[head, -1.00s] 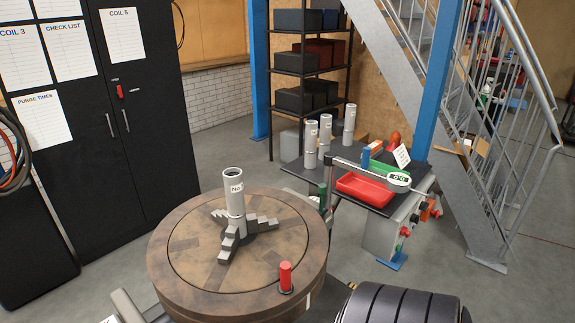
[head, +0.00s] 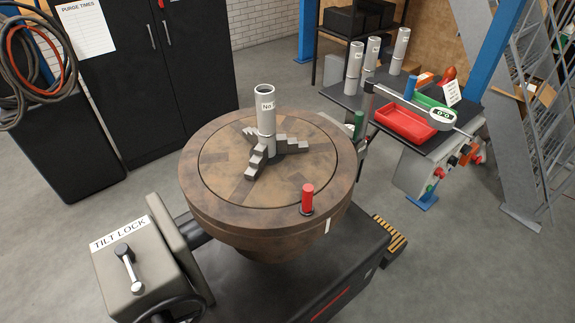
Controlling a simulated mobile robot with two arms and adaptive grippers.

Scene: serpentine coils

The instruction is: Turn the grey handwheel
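A dark handwheel (head: 168,305) shows in part at the bottom edge of the head view, below and right of the grey tilt lock box; most of it is cut off, and I cannot tell whether it is the grey one. The tilt lock box (head: 143,262) has a small lever on its top face. The box stands left of a round brown turntable (head: 215,205), which carries a stepped three-jaw chuck (head: 290,146) gripping an upright grey tube (head: 266,108). Neither of my grippers is in view.
A red peg (head: 307,197) stands on the turntable's front rim. The dark base (head: 270,280) extends below it. A workbench with a red tray (head: 404,125) and several tubes is behind right. Hoses (head: 30,60) hang at left. Floor (head: 450,270) is clear at lower right.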

